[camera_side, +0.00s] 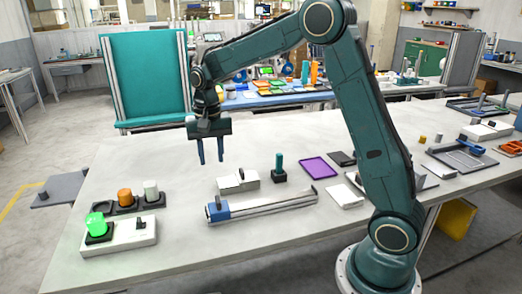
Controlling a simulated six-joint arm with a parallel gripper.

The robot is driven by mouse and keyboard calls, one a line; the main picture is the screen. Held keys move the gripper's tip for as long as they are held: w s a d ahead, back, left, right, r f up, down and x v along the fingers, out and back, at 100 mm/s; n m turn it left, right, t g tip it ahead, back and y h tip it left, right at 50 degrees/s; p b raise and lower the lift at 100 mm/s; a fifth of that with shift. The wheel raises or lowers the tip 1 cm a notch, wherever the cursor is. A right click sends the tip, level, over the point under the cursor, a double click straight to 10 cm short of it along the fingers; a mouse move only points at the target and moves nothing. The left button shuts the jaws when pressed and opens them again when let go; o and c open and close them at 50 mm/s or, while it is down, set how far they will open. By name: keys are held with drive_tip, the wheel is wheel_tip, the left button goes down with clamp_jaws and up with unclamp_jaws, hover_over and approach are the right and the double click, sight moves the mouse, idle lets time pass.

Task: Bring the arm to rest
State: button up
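My gripper (211,152) hangs above the worktable (270,240), its two blue fingers pointing down. The fingers stand apart with a gap between them and nothing visible in the gap. The fingertips are clear of the things below. My arm arches up from its base at the lower right and reaches over to the left. No film reel can be made out in this view.
A green lamp (96,224), an orange cylinder (125,197) and a white cylinder (151,191) are at left. The table's front middle is clear.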

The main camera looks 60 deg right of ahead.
idle(0.3)
drive_tip(key=s+a+r+n+t, duration=0.3)
drive_tip(key=s+a+r+n, duration=0.1)
drive_tip(key=s+r, duration=0.75)
drive_tip(key=s+a+f+n+t, duration=0.1)
drive_tip(key=s+n, duration=0.1)
drive_tip(key=s, duration=0.6)
drive_tip(key=s+a+f+n+t, duration=0.1)
drive_tip(key=s+n, duration=0.2)
drive_tip(key=s, duration=0.5)
drive_tip(key=shift+a+f+t, duration=0.3)
drive_tip(key=shift+a, duration=0.05)
